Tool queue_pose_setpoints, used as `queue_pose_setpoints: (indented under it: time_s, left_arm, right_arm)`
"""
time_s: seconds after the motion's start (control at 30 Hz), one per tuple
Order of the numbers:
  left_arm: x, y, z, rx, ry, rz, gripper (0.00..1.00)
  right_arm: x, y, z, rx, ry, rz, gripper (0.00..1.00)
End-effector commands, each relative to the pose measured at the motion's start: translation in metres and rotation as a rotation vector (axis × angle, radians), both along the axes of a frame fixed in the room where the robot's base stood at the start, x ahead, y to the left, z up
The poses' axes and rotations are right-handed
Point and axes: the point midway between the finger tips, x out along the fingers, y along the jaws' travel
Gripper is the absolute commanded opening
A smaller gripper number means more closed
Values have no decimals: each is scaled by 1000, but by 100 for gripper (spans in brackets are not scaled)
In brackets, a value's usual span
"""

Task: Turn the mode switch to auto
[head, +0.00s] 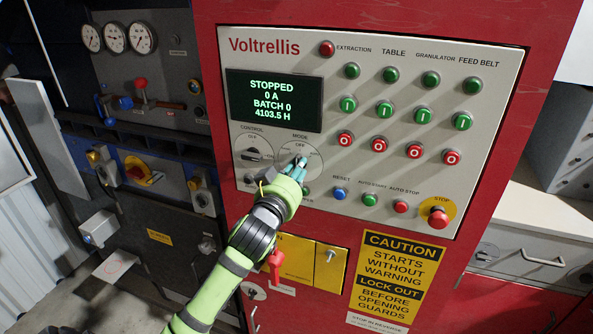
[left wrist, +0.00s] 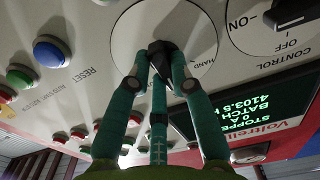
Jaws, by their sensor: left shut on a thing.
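The mode switch has a round grey dial plate (head: 315,150) under the word MODE, below the green-lit display. My left gripper (head: 299,164) reaches up to it from below and its teal fingers cover the knob. In the left wrist view the fingers (left wrist: 160,65) are shut on the dark mode switch knob (left wrist: 158,46), in the middle of its round plate (left wrist: 205,38). OFF shows above the knob in the head view, and HAND shows beside it in the wrist view. The fingers hide which way the knob points. My right gripper is not in view.
The control switch (head: 254,155) sits just left of the mode dial. A blue reset button (head: 340,194) and a red stop button (head: 438,217) on yellow are to the right. The display (head: 274,100) reads STOPPED. Rows of green and red buttons fill the upper right.

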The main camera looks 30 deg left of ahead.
Motion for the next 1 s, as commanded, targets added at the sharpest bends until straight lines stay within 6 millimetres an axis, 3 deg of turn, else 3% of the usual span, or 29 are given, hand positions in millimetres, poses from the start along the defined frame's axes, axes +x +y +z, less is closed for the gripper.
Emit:
queue_pose_setpoints:
  time_s: [0.37, 1.0]
  left_arm:
    - [0, 0, 0, 152, 35, 0, 0]
    - [0, 1, -2, 678, 161, 0, 0]
  right_arm:
    - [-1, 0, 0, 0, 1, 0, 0]
    - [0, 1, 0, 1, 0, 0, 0]
